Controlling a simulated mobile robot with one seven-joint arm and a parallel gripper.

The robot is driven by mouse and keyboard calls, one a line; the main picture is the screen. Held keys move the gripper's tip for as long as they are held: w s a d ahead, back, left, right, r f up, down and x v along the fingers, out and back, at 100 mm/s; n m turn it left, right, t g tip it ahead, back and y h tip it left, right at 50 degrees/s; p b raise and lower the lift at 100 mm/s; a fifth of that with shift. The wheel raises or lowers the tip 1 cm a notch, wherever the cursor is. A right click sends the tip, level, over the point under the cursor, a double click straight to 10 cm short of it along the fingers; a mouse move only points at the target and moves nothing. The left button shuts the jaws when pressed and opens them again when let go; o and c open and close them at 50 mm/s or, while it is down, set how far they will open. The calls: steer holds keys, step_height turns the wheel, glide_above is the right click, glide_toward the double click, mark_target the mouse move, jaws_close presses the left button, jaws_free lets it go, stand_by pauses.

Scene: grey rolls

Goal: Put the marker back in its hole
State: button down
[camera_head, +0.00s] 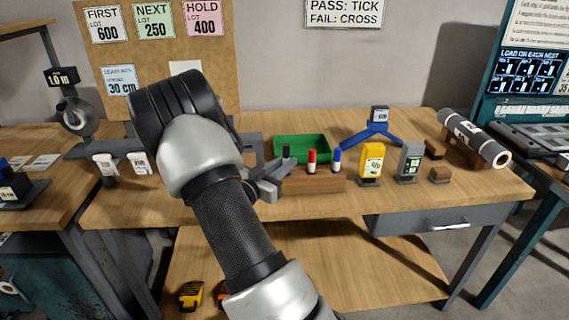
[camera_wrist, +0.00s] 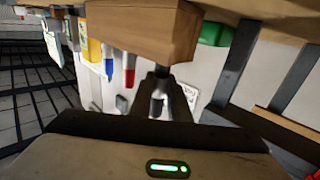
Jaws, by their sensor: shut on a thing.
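A wooden block (camera_head: 322,184) stands on the workbench with a red-capped marker (camera_head: 311,160) and a blue-capped marker (camera_head: 337,160) upright in it. The block shows upside down in the wrist view (camera_wrist: 140,32), with the red marker (camera_wrist: 129,68) and blue marker (camera_wrist: 108,67) beside my fingers. My gripper (camera_head: 276,178) is shut on a black marker (camera_head: 287,151) at the block's left end. Its dark top stands above the fingers, roughly upright. The fingers (camera_wrist: 160,95) hide much of it, and I cannot tell whether its lower end is in a hole.
A green tray (camera_head: 302,148) lies behind the block. A yellow device (camera_head: 371,162), a grey device (camera_head: 409,160) and a blue stand (camera_head: 375,135) are to the right. A grey roll (camera_head: 474,138) rests at the far right.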

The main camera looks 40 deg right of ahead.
steer(key=shift+f+b, duration=0.65)
steer(key=shift+f, duration=0.25)
steer(key=c, duration=1.6)
jaws_free()
steer(key=shift+a, duration=0.1)
steer(key=p+v, duration=0.2)
steer(key=v, duration=1.5)
steer(key=shift+s+a+r, duration=0.1)
steer(key=shift+a, duration=0.05)
